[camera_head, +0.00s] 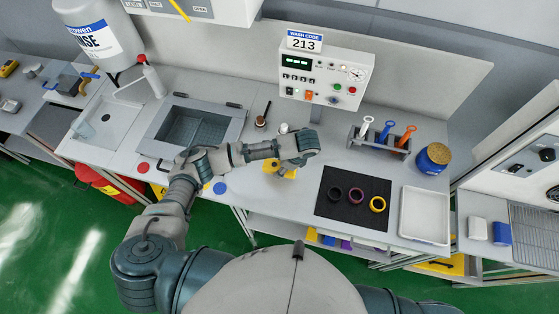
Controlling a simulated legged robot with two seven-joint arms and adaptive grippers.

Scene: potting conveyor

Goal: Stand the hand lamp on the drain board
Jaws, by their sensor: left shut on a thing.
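My left arm reaches across the bench front, and its gripper (284,164) is pointed down at the bench edge between the sink and the black mat. It is shut on a small yellow thing, which I take to be the hand lamp (290,174); my wrist and fingers hide much of it. The pale panel left of the sink looks like the drain board (92,132); a small clear cup (105,118) stands on it. The held thing is well to the right of that panel. My right gripper is out of view.
Between them lie the sink (208,115) and a tap (151,77). A dark-handled brush (261,121) stands behind my forearm. At right are a tool rack (378,145), a blue jar (432,159), a black mat (333,212) with rings and a white tray (424,216).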

